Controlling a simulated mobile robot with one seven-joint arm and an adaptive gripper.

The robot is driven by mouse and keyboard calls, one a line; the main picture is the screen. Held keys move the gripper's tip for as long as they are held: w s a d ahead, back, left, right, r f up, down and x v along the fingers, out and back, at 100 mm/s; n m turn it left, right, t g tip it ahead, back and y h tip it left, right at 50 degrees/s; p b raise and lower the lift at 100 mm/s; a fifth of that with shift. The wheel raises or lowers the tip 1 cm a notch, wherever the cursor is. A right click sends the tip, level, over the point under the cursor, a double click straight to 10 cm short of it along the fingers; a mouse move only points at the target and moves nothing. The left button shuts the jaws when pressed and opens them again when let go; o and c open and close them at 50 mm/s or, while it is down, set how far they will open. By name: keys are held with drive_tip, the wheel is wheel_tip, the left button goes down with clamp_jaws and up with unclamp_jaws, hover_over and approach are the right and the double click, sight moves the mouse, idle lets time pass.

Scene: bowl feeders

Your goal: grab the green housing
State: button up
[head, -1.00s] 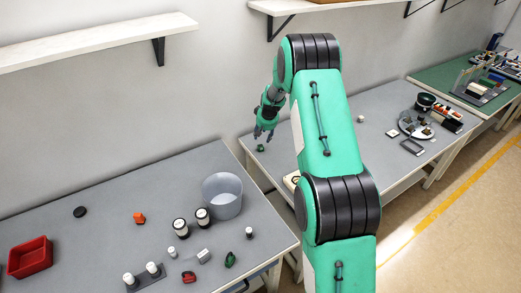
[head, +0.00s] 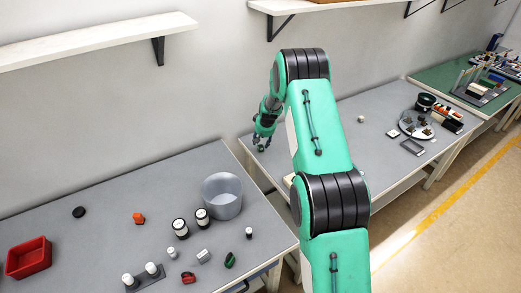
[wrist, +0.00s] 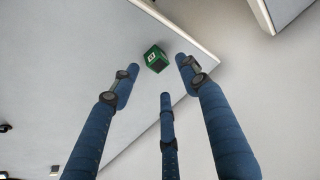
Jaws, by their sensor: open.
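The green housing (wrist: 154,59) is a small dark green block with a white mark on one face. In the wrist view it lies on the grey tabletop near the table's edge, just beyond the fingertips. My gripper (wrist: 158,75) is open, its three blue fingers spread around the line to the block, with nothing between them. In the head view my gripper (head: 261,143) points down low over the left end of the far table, and its fingers largely hide the block. Whether any finger touches it cannot be told.
The near table holds a grey bin (head: 222,197), a red tray (head: 29,258), black-and-white cylinders and another green part (head: 230,260). On the far table, a white plate (head: 416,124) with parts stands to the right. A gap separates the tables; a wall is behind.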

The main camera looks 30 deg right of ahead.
sight(261, 146)
drive_tip(key=shift+b+x, duration=0.4)
drive_tip(key=shift+x, duration=2.2)
drive_tip(key=shift+s, duration=0.1)
drive_tip(key=c, duration=0.9)
